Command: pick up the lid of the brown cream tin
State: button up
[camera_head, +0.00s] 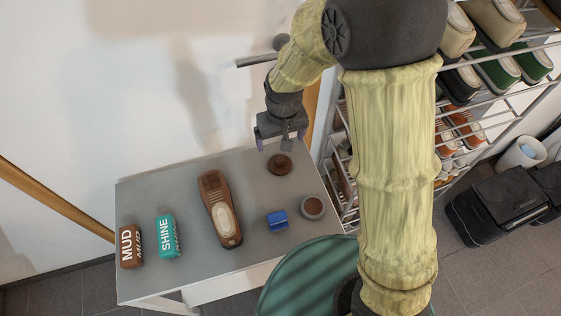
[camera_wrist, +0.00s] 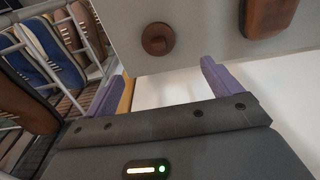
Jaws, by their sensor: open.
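A round brown lid with a small knob (camera_head: 280,167) lies on the grey table near its back right corner. In the wrist view the lid (camera_wrist: 157,40) shows beyond the fingertips, roughly centred between them. My gripper (camera_head: 281,144) is open and empty, at the table's back edge just behind and above the lid. Its purple fingers also show in the wrist view (camera_wrist: 160,75), apart from the lid.
A shoe rack (camera_head: 480,127) stands at the right. A wall is behind.

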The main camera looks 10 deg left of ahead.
aim_at(280, 159)
jog(key=f, duration=0.7)
jog(key=shift+w+a+f, duration=0.2)
jog(key=shift+w+f, duration=0.15)
jog(key=shift+f, duration=0.05)
jog(key=shift+s, duration=0.1)
jog(key=shift+w+f, duration=0.2)
jog(key=shift+f, duration=0.65)
jog(key=shift+w+f, duration=0.2)
jog(key=shift+f, duration=0.65)
jog(key=shift+w+f, duration=0.2)
jog(key=shift+f, duration=0.65)
jog(key=c, duration=1)
